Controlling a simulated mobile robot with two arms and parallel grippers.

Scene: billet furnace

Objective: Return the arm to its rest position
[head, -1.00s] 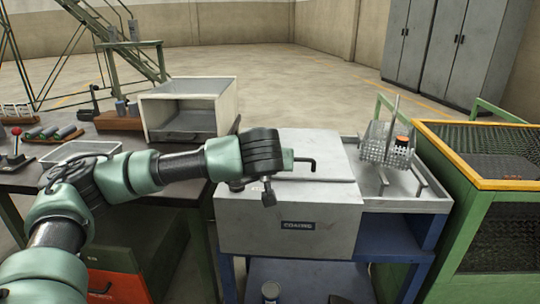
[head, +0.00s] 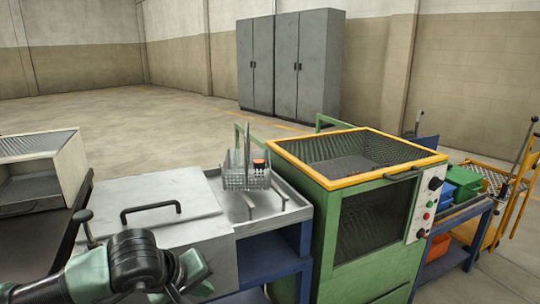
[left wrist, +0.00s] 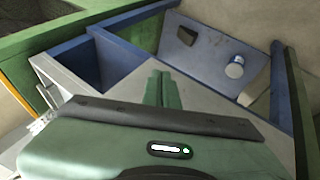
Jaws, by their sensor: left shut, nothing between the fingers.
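My left gripper (head: 190,274) is low at the bottom left of the head view, in front of the grey metal tank (head: 170,205). It is shut and empty; its two green fingers lie together in the left wrist view (left wrist: 160,88). The tank's lid is down, and its black bar handle (head: 151,208) stands clear of the gripper. The forearm comes in from the lower left corner, and most of the arm is out of view. My right gripper is in neither view.
A wire basket (head: 246,178) stands in the metal tray (head: 285,212) beside the tank. A green cabinet with a yellow-rimmed top (head: 360,180) is right of it. A blue shelf with a white can (left wrist: 235,67) shows in the left wrist view. The floor behind is open.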

